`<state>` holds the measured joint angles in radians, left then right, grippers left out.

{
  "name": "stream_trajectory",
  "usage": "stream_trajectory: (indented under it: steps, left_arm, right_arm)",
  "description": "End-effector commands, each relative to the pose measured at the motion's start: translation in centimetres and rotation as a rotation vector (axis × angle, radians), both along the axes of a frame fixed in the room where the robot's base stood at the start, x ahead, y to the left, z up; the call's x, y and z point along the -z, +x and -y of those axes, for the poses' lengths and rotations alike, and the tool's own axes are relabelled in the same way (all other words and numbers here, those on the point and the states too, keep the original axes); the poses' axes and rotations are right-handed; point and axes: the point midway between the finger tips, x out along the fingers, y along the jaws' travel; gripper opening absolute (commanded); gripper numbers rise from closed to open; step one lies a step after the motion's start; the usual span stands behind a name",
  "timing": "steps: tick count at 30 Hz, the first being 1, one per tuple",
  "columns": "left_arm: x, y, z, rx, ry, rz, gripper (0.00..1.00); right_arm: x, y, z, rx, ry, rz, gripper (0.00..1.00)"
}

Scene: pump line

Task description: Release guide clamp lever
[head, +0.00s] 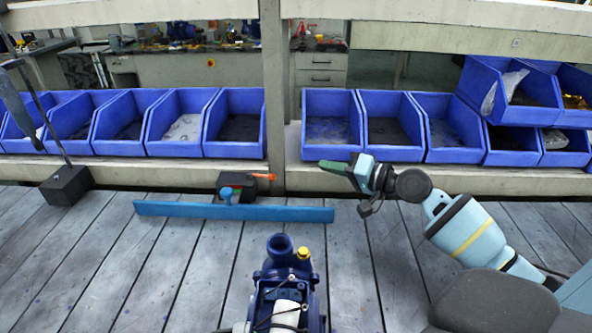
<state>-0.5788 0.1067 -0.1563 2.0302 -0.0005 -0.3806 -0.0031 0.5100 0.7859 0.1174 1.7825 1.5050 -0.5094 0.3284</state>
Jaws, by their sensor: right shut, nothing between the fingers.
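The guide clamp is a small dark block (232,182) on the grey plank table, behind the long blue guide bar (235,212). An orange lever (263,177) sticks out to the right from the top of the block, and a blue knob (228,193) shows at its front. My right gripper (332,166) comes in from the right, its fingers pointing left. It is shut and empty, apart from the lever and to the right of it. My left gripper is not in view.
A dark blue pump (288,285) with a yellow cap stands at the front middle. Blue bins (182,122) line the shelf behind the table, with an upright post (274,90) between them. A black block with a rod (68,186) stands at the left. The front-left planks are clear.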

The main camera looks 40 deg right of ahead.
Motion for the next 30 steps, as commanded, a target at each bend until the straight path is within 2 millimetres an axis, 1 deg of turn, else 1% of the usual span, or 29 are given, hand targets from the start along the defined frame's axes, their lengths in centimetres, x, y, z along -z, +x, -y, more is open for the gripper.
stream_trajectory:
  steps: [5,15,23,27,30]
  left_arm:
    - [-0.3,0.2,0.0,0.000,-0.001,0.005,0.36]
    - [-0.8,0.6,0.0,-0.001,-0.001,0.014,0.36]
    - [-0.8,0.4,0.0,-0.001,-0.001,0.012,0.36]
    - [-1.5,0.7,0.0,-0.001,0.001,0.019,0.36]
    - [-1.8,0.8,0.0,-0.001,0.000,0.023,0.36]
  right_arm:
    - [0.0,1.3,-0.5,0.000,0.004,0.002,0.00]
    - [0.7,6.0,-2.4,0.001,0.004,0.003,0.00]
    - [1.2,9.3,-3.8,0.001,0.002,0.001,0.00]
    - [2.1,8.8,-5.4,-0.002,0.003,0.000,0.00]
    - [2.7,8.6,-6.2,0.000,0.001,0.000,0.00]
